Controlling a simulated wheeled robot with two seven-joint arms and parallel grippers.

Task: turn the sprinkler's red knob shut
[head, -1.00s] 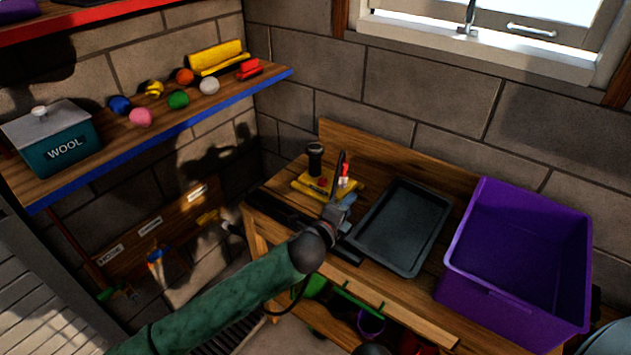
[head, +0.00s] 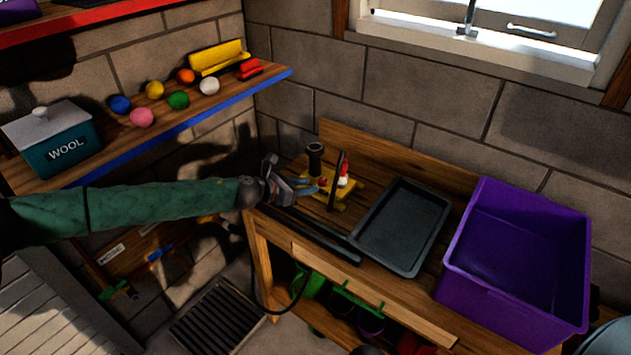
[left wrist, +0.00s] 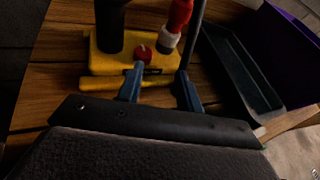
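The sprinkler has a yellow base (head: 345,194) with a black upright cylinder (head: 315,160) and a red-and-white part (head: 343,176). It stands on the wooden bench. Its small round red knob shows in the left wrist view (left wrist: 143,52), on the yellow base between the cylinder and the red-and-white part. My left gripper (head: 309,187) is at the sprinkler's left side, with its blue fingers apart and nothing visible between them. In the left wrist view (left wrist: 160,82), the left finger's tip is close below the knob; I cannot tell whether they touch. My right gripper is not in view.
A thin black upright bar (head: 335,185) stands close in front of the sprinkler. A dark tray (head: 392,255) and a purple bin (head: 505,305) stand to its right. A shelf (head: 215,103) with several coloured balls and a wool box (head: 65,150) is above my left arm.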

